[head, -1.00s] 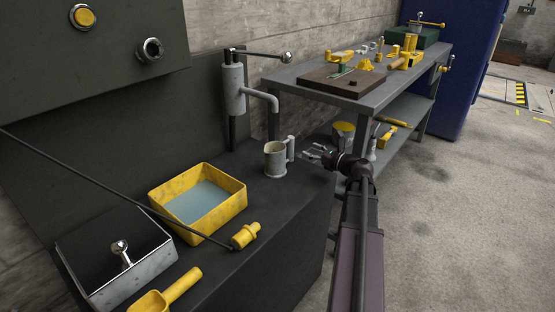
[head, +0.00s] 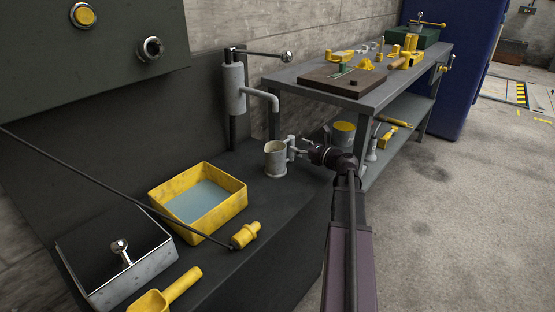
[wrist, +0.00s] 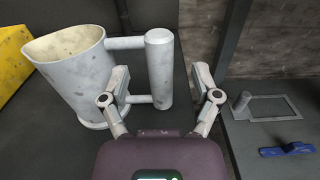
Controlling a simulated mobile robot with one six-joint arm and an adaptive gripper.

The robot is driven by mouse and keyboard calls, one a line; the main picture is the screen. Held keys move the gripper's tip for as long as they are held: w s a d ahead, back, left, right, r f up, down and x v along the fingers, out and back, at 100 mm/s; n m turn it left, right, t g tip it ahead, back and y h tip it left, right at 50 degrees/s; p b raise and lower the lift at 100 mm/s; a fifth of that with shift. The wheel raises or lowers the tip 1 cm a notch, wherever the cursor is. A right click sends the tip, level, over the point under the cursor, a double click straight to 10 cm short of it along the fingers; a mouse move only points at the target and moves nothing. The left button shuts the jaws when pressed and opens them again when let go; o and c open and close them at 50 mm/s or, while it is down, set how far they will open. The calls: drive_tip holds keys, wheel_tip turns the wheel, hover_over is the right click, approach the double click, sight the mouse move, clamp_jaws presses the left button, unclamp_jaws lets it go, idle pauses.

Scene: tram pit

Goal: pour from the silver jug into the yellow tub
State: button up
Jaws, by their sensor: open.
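The silver jug (head: 275,159) stands upright on the dark bench under the pump spout, its handle towards my gripper. In the wrist view the jug (wrist: 80,75) is at the left, with its upright handle (wrist: 160,70) between my open fingers. My gripper (head: 298,149) is open at the handle. In the wrist view my gripper (wrist: 160,82) has one finger between the jug body and the handle and the other to the right of the handle, with a gap there. The yellow tub (head: 240,194) sits left of the jug and holds pale liquid. The jug's contents are not clear.
A grey hand pump (head: 232,90) with a spout (head: 265,97) rises behind the jug. A yellow fitting (head: 245,235), a yellow scoop (head: 180,285) and a metal tray (head: 95,290) are near the tub. A workbench (head: 400,85) with tools stands at the back right.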

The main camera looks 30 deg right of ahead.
sight(291, 142)
drive_tip(key=shift+x, duration=1.8)
drive_tip(key=shift+f, duration=0.1)
clamp_jaws()
